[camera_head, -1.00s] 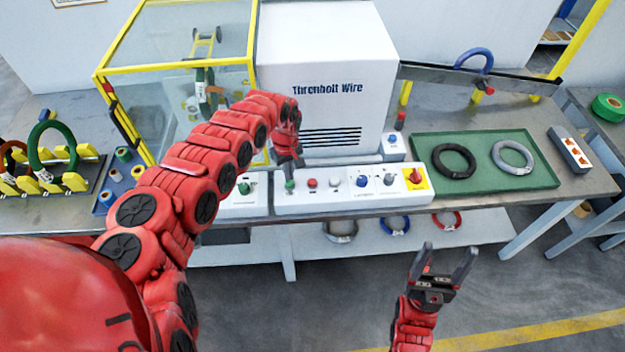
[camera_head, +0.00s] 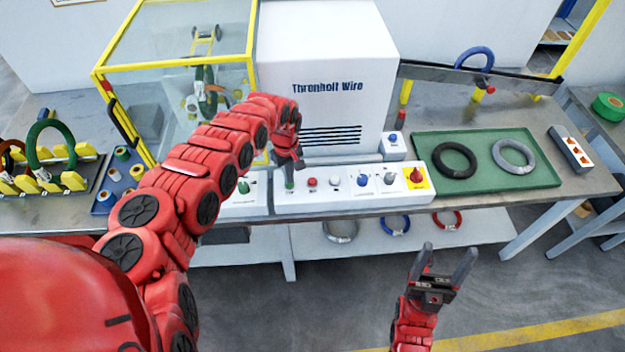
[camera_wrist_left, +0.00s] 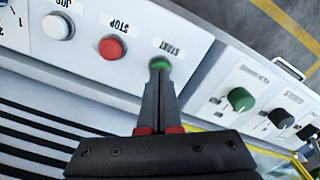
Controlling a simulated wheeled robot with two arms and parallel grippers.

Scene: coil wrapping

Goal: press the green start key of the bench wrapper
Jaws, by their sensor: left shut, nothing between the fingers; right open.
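The bench wrapper's white control panel (camera_head: 350,202) runs along the front of the bench. Its green start key (camera_head: 289,184) is at the panel's left end. In the left wrist view the green key (camera_wrist_left: 160,63) sits by the word START, partly covered by my fingertips. My left gripper (camera_head: 290,174) is shut and empty, its tips pointing down at the key. In the left wrist view the tips (camera_wrist_left: 159,68) overlap the key's edge; I cannot tell whether they press it. My right gripper (camera_head: 447,250) is open and empty, low in front of the bench.
The red stop button (camera_head: 312,182) and white jog button (camera_head: 335,181) stand just right of the green key. A separate panel with a green knob (camera_head: 244,187) is to its left. The white machine housing (camera_head: 325,70) rises behind. A green tray (camera_head: 486,183) holds two coils.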

